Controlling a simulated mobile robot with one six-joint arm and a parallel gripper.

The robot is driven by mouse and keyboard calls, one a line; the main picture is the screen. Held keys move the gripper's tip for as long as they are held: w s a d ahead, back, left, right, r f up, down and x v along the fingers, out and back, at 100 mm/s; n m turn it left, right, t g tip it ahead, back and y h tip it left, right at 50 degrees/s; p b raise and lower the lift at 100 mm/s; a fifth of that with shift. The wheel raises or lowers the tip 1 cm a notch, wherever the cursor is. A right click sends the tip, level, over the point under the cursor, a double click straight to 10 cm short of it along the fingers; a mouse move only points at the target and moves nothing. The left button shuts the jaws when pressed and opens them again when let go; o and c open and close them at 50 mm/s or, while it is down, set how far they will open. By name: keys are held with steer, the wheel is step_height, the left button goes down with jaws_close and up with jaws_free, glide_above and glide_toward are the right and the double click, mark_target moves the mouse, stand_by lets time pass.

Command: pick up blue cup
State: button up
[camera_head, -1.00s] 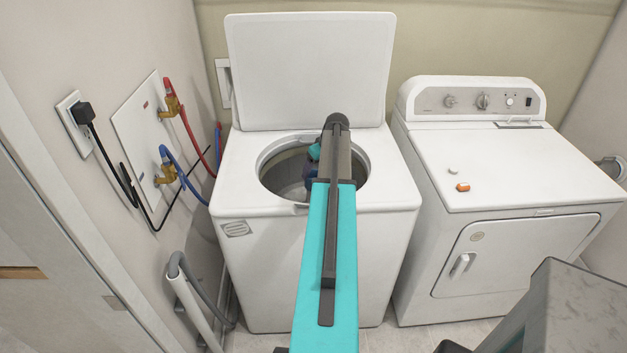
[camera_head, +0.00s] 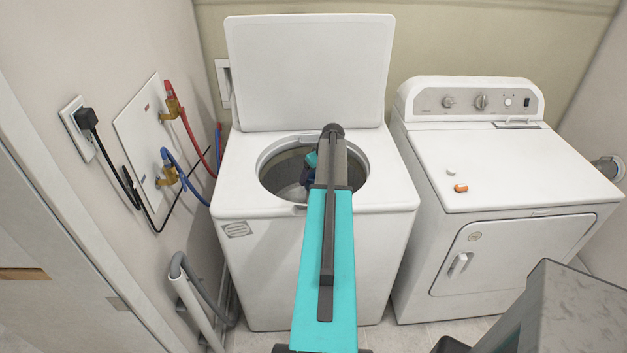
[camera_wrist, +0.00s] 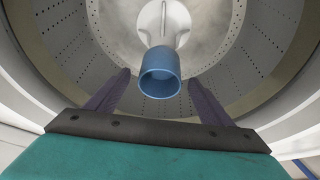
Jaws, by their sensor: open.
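The blue cup (camera_wrist: 160,74) shows in the wrist view inside the washer drum, in front of the pale central post (camera_wrist: 163,22). Its round opening faces the camera. My gripper (camera_wrist: 159,78) is open, with one dark finger on each side of the cup and a visible gap to it on both sides. I cannot tell how far the fingertips reach along the cup. In the head view my arm reaches into the open top of the white washer (camera_head: 260,235), and the cup and fingertips are hidden there.
The washer lid (camera_head: 310,70) stands open at the back. The drum wall (camera_wrist: 75,45) and rim surround my gripper. A white dryer (camera_head: 520,150) stands to the right, with a small orange item (camera_head: 461,188) on top. Hoses (camera_head: 188,130) and a power cord are on the left wall.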

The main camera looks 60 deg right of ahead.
steer(key=shift+p+x, duration=0.5)
steer(key=shift+x, duration=0.95)
steer(key=c, duration=1.2)
steer(key=shift+o, duration=0.2)
steer(key=shift+r, duration=0.1)
step_height(320, 180, up, 10)
steer(key=b, duration=0.3)
steer(key=shift+b, duration=0.35)
